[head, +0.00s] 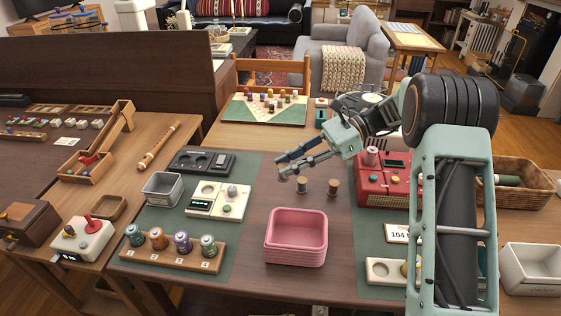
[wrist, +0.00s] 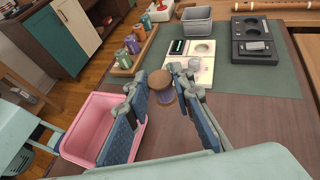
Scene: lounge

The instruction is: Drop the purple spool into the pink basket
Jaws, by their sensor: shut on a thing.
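My gripper (head: 281,168) reaches in from the right over the dark table and points left, above and behind the basket. In the wrist view my gripper (wrist: 161,77) is shut on the purple spool (wrist: 163,88), which has a round brown wooden end and purple thread. In the head view the spool is largely hidden by the fingers. The pink basket (head: 295,256) stands at the table's front middle and looks empty. It also shows at left in the wrist view (wrist: 88,112), beside the fingers and apart from the spool.
Two spools (head: 333,187) stand on the table below my gripper. A red radio (head: 383,187) is at right.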

